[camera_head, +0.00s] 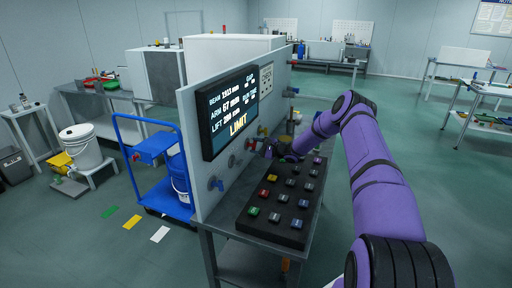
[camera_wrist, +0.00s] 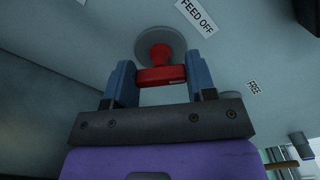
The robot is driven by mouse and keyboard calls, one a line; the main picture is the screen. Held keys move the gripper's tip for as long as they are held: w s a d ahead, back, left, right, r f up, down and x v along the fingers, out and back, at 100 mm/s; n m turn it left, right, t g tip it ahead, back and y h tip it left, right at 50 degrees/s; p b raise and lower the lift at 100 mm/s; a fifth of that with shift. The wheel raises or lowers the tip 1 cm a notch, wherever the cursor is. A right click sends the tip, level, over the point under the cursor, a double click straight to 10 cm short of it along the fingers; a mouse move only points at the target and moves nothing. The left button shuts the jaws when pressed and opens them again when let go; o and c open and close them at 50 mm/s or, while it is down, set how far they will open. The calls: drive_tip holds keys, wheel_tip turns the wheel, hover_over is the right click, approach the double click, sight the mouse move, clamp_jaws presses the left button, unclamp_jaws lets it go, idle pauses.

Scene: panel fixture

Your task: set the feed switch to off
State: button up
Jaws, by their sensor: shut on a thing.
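The feed switch shows in the wrist view as a red handle (camera_wrist: 160,75) on a round grey base (camera_wrist: 160,45) fixed to the panel. A label reading FEED OFF (camera_wrist: 197,17) is beside the base, at its upper right. My gripper (camera_wrist: 160,78) has its two blue fingers on either side of the red handle and is shut on it. The handle lies crosswise between the fingers. In the head view my gripper (camera_head: 270,149) is at the panel's far lower part, small and partly hidden by my purple arm; the switch cannot be made out there.
The upright panel (camera_head: 205,190) carries a screen (camera_head: 228,112) reading LIMIT. A black button box (camera_head: 283,205) lies on the bench below my arm. A blue cart (camera_head: 160,190) stands left of the panel.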

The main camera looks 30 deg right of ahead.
drive_tip(key=shift+f+n, duration=0.2)
drive_tip(key=shift+n, duration=3.4)
drive_tip(key=shift+s, duration=0.1)
drive_tip(key=o, duration=0.9)
drive_tip(key=shift+o, duration=0.2)
drive_tip(key=v, duration=1)
drive_tip(key=shift+s+d, duration=0.3)
